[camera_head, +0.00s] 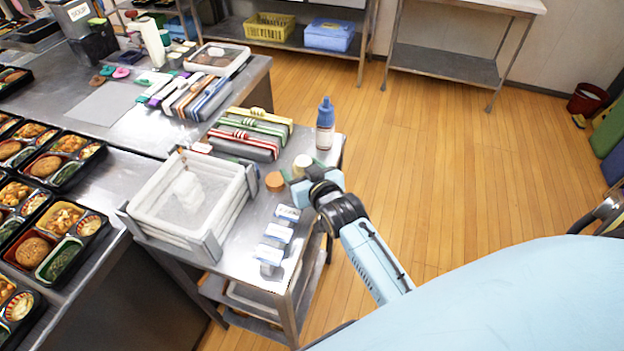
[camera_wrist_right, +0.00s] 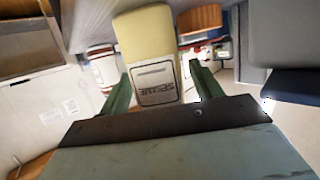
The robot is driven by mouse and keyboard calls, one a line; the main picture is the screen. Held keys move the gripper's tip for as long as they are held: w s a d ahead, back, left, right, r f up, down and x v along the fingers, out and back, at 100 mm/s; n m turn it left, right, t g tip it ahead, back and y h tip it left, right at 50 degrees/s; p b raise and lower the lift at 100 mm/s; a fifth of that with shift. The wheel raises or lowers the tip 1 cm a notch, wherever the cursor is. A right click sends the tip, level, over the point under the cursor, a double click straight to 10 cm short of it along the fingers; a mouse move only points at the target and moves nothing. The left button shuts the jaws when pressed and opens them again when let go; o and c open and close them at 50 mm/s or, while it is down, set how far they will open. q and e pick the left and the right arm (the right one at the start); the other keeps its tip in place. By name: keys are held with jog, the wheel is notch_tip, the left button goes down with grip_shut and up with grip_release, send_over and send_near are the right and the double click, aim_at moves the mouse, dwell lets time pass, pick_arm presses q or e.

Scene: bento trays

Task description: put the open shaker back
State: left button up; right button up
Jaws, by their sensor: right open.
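A shaker with a cream-yellow top (camera_head: 303,161) stands on the small metal cart by my right gripper (camera_head: 300,181). In the right wrist view the cream-yellow shaker (camera_wrist_right: 155,75), with a label that seems to read SESAME, lies between the two green fingers of the right gripper (camera_wrist_right: 160,90). The fingers are spread, with gaps to the shaker. A shaker with an orange-brown top (camera_head: 275,181) stands to its left; it also shows in the wrist view (camera_wrist_right: 200,20). I cannot tell which shaker is open. My left gripper is not in view.
A blue-capped bottle (camera_head: 325,125) stands behind the shakers near the cart's right edge. Stacked white trays (camera_head: 150,222) fill the cart's left side. Several small white labelled boxes (camera_head: 279,233) sit at the front. Striped cases (camera_head: 243,145) lie behind. Open floor is right of the cart.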

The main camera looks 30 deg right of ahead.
jog(key=p+v, duration=0.1)
jog(key=v, duration=1)
jog(key=shift+s, duration=0.3)
